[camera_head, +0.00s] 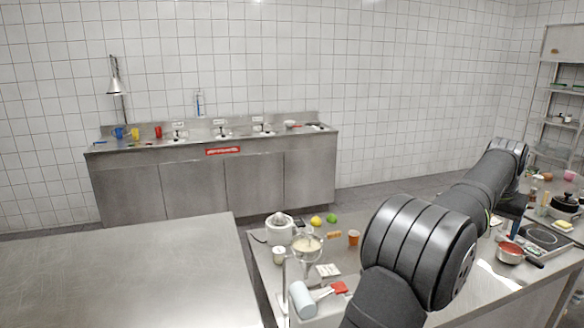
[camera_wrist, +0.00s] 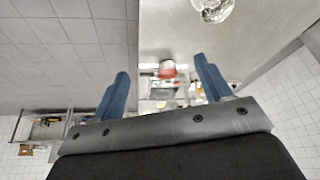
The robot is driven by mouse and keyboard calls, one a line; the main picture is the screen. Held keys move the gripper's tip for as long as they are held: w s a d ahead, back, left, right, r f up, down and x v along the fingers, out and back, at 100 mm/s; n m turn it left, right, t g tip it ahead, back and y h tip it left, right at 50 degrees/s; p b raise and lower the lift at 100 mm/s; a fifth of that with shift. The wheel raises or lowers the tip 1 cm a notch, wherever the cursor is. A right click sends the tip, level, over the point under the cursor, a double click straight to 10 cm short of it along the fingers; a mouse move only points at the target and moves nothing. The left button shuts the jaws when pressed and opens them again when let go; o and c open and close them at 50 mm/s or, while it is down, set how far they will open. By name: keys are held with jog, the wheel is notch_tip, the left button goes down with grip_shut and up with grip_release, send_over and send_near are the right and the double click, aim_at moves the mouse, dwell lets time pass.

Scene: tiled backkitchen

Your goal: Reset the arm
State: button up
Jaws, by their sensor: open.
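My arm reaches from the bottom of the head view over the right-hand counter. My gripper (camera_head: 513,208) shows only in small part there, behind the arm link, as blue fingers above the counter near the hob. In the wrist view my gripper (camera_wrist: 163,65) has its two blue fingers spread wide apart. Nothing is held between them. A red item (camera_wrist: 167,69) shows in the gap but lies beyond the fingertips.
The right-hand counter holds a red-filled pan (camera_head: 510,252), a hob (camera_head: 541,237), a dark pot (camera_head: 565,203), a white juicer (camera_head: 279,228), a lemon (camera_head: 316,221) and an orange cup (camera_head: 353,238). The left steel table (camera_head: 120,270) is bare.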

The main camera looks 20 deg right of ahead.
jog(key=w+a+r+n+t+y, duration=0.1)
jog(key=w+a+n, duration=0.6)
jog(key=w+a, duration=2.2)
jog(key=a+t, duration=0.1)
jog(key=a, duration=0.3)
jog(key=shift+w+r+y, duration=0.2)
jog(key=shift+r+y, duration=0.1)
jog(key=shift+y, duration=0.1)
